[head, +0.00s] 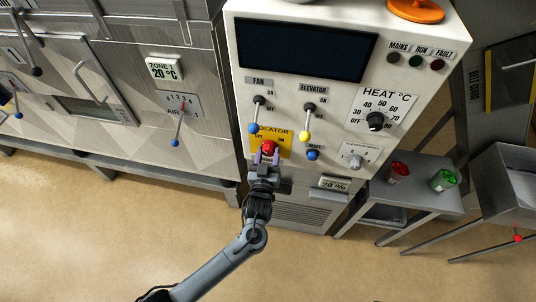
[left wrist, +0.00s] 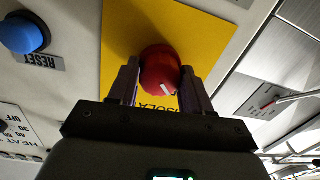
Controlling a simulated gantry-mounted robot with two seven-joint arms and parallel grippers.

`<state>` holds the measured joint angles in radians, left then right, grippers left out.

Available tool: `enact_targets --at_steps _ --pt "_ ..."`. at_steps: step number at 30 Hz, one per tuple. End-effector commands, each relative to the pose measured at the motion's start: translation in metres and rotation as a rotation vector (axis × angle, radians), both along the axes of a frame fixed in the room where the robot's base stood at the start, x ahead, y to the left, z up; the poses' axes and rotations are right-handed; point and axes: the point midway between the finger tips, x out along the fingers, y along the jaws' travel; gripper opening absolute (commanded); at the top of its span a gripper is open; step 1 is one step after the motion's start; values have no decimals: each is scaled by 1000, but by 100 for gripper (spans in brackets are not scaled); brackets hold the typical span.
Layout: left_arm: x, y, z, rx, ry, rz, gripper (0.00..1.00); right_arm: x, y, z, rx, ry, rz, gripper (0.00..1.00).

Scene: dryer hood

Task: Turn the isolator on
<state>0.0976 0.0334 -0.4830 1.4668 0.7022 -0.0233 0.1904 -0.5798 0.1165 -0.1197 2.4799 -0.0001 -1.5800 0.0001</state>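The isolator is a red round knob (head: 269,147) on a yellow plate (head: 284,149) low on the white control panel. It also shows in the left wrist view as a red knob (left wrist: 160,70) with a short white mark, on the yellow plate (left wrist: 215,30). My left gripper (head: 268,157) is at the knob, one finger on each side. In the left wrist view its fingers (left wrist: 160,85) meet both sides of the knob with no clear gap. The gripper and knob hide part of the plate's lettering. My right gripper is not in view.
A blue reset button (head: 313,155) sits right of the isolator. The fan lever (head: 257,113) and elevator lever (head: 307,122) hang just above. The heat dial (head: 375,121) is farther right. A side table (head: 415,200) holds a red and a green container.

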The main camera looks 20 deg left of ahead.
Motion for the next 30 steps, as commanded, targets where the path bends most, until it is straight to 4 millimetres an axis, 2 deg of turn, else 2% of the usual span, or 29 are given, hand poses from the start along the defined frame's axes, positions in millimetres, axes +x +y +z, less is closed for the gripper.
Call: enact_targets --at_steps 1,5,6,17,30 --pt "0 0 0 0 0 0 40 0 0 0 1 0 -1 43" --pt "0 0 0 0 0 0 20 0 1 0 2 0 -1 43" --pt "0 0 0 0 0 0 18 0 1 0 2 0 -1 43" --pt "0 0 1 66 13 1 18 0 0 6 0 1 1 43" --pt "0 1 2 409 73 1 18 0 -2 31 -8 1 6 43"
